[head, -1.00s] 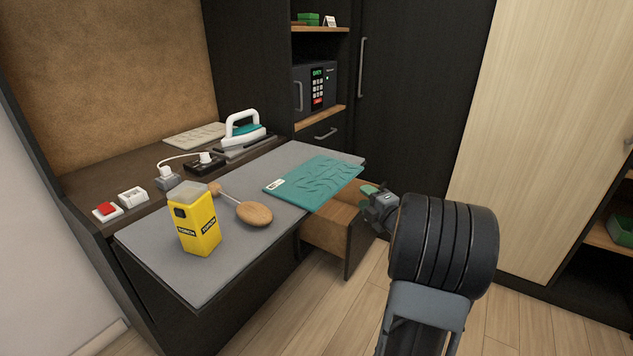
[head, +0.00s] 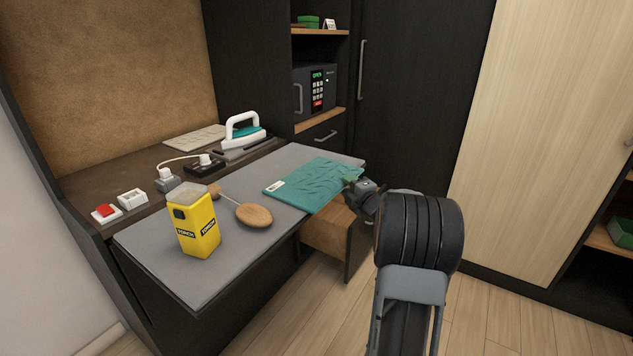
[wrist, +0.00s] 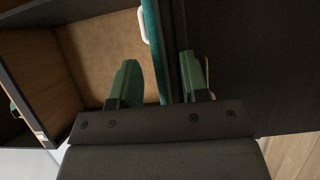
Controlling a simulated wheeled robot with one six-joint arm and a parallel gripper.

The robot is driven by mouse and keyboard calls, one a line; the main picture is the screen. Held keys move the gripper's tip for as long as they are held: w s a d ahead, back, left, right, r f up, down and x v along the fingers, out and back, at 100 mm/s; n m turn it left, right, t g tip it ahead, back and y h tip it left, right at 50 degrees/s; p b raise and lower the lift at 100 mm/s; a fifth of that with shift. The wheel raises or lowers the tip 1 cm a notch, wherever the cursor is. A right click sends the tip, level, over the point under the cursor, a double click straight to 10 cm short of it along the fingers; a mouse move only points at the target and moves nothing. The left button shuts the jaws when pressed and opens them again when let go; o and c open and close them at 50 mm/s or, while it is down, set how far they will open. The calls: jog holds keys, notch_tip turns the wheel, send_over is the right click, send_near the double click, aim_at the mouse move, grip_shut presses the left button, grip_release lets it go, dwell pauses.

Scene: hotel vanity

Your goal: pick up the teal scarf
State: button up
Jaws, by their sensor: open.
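The teal scarf (head: 312,185) lies flat and folded on the grey counter top, with a white label at its left corner. Its right end reaches the counter's edge above the open drawer. My gripper (head: 352,180) is at that right end. In the wrist view, the two green fingers (wrist: 158,80) are apart. A teal strip, the scarf's edge (wrist: 152,45), runs between them, closer to the left finger. I cannot tell whether either finger touches it.
An open wooden drawer (head: 328,238) juts out below the scarf. An iron (head: 243,132) and a safe (head: 316,88) are behind. Floor is clear at front right.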

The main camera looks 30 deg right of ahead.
grip_shut()
dwell(0.5)
